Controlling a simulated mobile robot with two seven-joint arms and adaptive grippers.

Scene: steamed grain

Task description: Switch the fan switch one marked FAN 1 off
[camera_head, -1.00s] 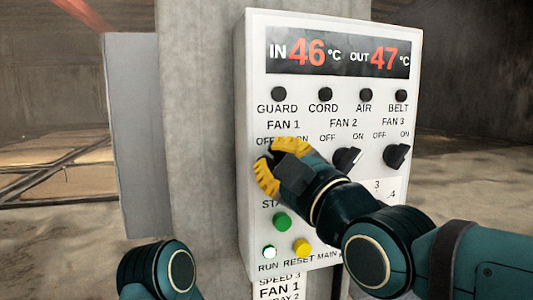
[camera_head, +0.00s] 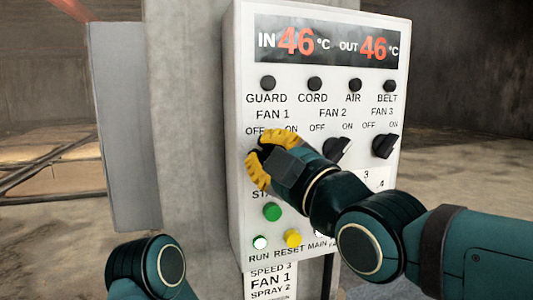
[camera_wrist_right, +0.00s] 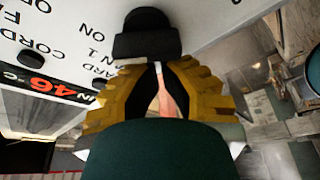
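The white control panel (camera_head: 315,80) carries a row of black rotary switches. The FAN 1 switch is hidden behind my right gripper (camera_head: 266,160) in the head view. In the right wrist view the black FAN 1 switch (camera_wrist_right: 147,24) shows just beyond the fingertips of my right gripper (camera_wrist_right: 158,68), its bar lying across them. The yellow fingers are nearly together with a thin gap, and the switch bar is not between them. I cannot tell contact or whether the switch points to OFF or ON. My left gripper is out of view.
The FAN 2 switch (camera_head: 337,149) and FAN 3 switch (camera_head: 384,146) sit to the right of my right gripper. Below are a green button (camera_head: 272,212), a yellow button (camera_head: 292,238) and a lit RUN button (camera_head: 260,242). A concrete column (camera_head: 190,130) stands behind the panel.

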